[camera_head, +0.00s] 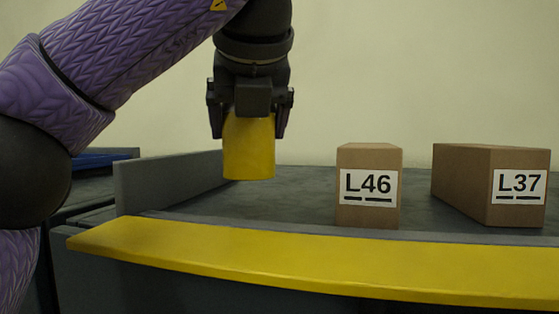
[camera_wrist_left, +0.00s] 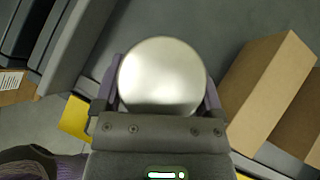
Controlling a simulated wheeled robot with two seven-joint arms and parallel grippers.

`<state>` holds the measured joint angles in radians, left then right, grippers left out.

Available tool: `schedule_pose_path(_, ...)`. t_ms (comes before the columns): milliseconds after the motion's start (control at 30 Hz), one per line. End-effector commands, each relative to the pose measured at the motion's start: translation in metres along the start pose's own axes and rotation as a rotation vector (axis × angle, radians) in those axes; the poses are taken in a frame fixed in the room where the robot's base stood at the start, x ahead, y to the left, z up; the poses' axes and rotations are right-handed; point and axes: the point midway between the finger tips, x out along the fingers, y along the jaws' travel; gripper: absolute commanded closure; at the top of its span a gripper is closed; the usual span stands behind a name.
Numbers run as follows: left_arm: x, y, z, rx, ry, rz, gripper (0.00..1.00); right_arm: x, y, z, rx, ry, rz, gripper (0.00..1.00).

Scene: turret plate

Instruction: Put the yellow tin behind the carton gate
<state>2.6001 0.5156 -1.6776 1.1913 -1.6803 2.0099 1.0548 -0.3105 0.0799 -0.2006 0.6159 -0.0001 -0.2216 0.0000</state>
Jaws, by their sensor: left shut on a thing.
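The yellow tin (camera_head: 248,155) hangs upright in my left gripper (camera_head: 249,132), whose fingers are shut on its sides. It appears above the grey surface, to the left of the cartons. In the left wrist view its round silver top (camera_wrist_left: 162,77) sits between the fingers. The gate's two brown cartons stand to the right: one labelled L46 (camera_head: 369,157) and one labelled L37 (camera_head: 470,165), with a gap between them. The near carton (camera_wrist_left: 265,85) also shows in the wrist view, clear of the tin. My right gripper is not in view.
A yellow curved strip (camera_head: 300,262) runs along the front edge. A low grey side wall (camera_head: 165,182) bounds the surface at left. A blue item (camera_head: 100,159) lies beyond that wall. The grey surface (camera_head: 300,190) between tin and L46 carton is clear.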

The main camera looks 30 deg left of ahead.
Motion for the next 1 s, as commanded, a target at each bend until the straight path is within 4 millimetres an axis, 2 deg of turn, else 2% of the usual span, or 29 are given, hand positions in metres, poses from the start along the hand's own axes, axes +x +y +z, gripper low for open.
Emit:
schedule_pose_path(267,0.026,0.001,-0.026,0.001,-0.001,-0.001,1.00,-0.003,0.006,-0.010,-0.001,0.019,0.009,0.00)
schedule_pose_path(633,0.030,0.000,-0.031,-0.001,-0.003,-0.002,1.00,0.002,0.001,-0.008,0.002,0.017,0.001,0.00)
schedule_pose_path(667,0.030,0.000,-0.031,-0.001,-0.002,-0.001,0.07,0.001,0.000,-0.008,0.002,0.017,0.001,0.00)
schedule_pose_path(700,0.030,0.000,-0.030,0.000,-0.002,-0.001,0.00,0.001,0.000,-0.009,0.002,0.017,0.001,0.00)
schedule_pose_path(1000,0.025,0.000,-0.027,0.000,-0.003,-0.001,0.00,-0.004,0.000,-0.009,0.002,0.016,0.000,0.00)
